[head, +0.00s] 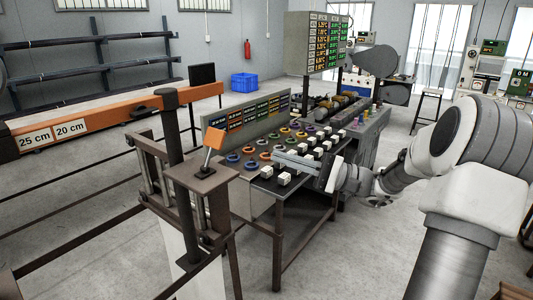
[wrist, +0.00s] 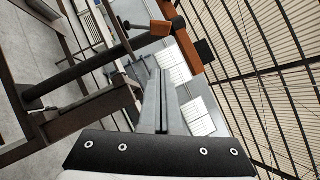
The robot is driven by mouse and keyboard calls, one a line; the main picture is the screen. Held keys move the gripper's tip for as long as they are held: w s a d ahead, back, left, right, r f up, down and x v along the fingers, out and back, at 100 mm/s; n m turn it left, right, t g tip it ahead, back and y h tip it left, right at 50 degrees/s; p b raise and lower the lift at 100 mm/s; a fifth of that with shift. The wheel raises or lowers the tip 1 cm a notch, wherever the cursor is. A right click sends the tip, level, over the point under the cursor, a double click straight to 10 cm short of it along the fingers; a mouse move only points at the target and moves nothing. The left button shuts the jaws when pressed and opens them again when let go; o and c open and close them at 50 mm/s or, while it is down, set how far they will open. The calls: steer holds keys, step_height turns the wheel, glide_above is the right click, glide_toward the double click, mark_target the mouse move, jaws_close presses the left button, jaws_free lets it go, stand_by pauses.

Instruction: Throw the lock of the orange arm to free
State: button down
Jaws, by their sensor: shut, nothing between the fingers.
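The long orange arm (head: 95,118) with "25 cm" and "20 cm" labels reaches across the left of the head view. A small lever with an orange grip (head: 213,139) stands tilted on a brown plate (head: 198,176) in front of it; I cannot tell its lock position. My gripper (head: 277,158) is shut and empty, pointing left, apart from the lever and to its right. In the wrist view, the shut fingers (wrist: 160,75) point towards an orange grip (wrist: 161,28) on a thin rod, and an orange beam (wrist: 188,52) shows beyond it.
Below my gripper is a dark control table (head: 262,183) with white blocks and coloured rings. A sloped display panel (head: 250,122) stands behind it. A dark upright post (head: 171,130) rises beside the lever. Open floor lies in front of the table.

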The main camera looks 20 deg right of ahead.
mark_target(222, 138)
steer(key=w+a+r, duration=0.1)
steer(key=a, duration=0.2)
steer(key=w+a+r+p, duration=0.1)
steer(key=a, duration=0.3)
steer(key=w+a+r, duration=0.1)
steer(key=a+r, duration=0.1)
steer(key=a, duration=0.1)
steer(key=shift+a+r, duration=0.1)
steer(key=shift+a, duration=0.15)
